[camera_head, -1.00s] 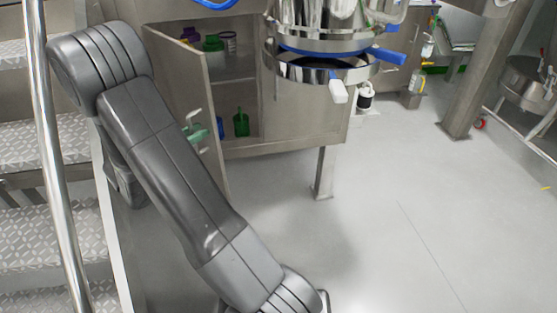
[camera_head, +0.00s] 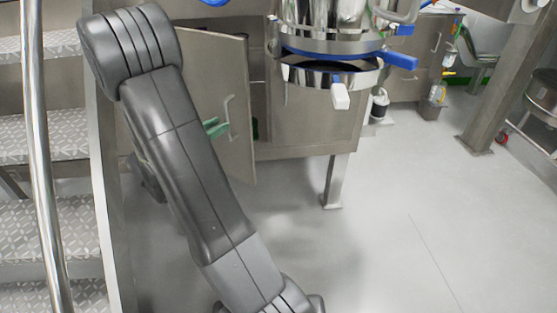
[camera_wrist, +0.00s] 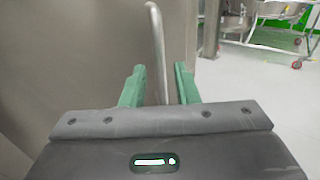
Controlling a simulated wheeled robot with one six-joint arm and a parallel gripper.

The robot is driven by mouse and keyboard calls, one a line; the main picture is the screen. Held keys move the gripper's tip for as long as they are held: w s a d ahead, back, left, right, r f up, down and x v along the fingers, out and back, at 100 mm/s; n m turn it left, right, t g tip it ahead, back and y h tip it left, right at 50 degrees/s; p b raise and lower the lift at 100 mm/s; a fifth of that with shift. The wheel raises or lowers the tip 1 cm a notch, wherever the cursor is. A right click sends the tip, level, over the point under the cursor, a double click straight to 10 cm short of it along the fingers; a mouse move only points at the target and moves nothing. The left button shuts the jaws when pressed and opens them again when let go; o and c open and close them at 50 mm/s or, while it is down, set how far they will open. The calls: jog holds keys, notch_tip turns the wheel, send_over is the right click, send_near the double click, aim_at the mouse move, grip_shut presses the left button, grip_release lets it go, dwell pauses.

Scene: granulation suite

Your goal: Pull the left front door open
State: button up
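The left front door (camera_head: 212,75) is a flat steel cabinet door that stands partly open, angled out from the cabinet. It carries a bent metal bar handle (camera_head: 229,118). In the wrist view the handle (camera_wrist: 156,45) runs between the two green fingers of my gripper (camera_wrist: 160,75), with a gap on both sides. My gripper is open around the handle. In the head view the green fingers (camera_head: 215,128) show beside the handle, and my arm covers the door's left part. The door surface (camera_wrist: 70,50) fills the left of the wrist view.
The cabinet (camera_head: 312,120) stands behind the door, with a steel leg (camera_head: 333,183). A steel vessel with a blue ring (camera_head: 330,45) is above it. Steps (camera_head: 55,135) and a handrail (camera_head: 38,160) are at the left.

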jog(key=p+v, duration=0.1)
jog(key=v, duration=0.8)
jog(key=s+d+m+g+y+p, duration=0.1)
jog(key=s+d+m+g, duration=0.2)
jog(key=d, duration=0.4)
jog(key=s+d+r+m+g+y+p, duration=0.1)
jog(key=s+d+m+g, duration=0.3)
jog(key=d, duration=0.4)
jog(key=s+d+m+g+y+p, duration=0.2)
jog(key=s+d+m+g+p, duration=0.1)
jog(key=d+m, duration=0.3)
jog(key=shift+s+d+r+g+y, duration=0.2)
jog(key=shift+s+d+g+y, duration=0.25)
jog(key=shift+d+g, duration=0.45)
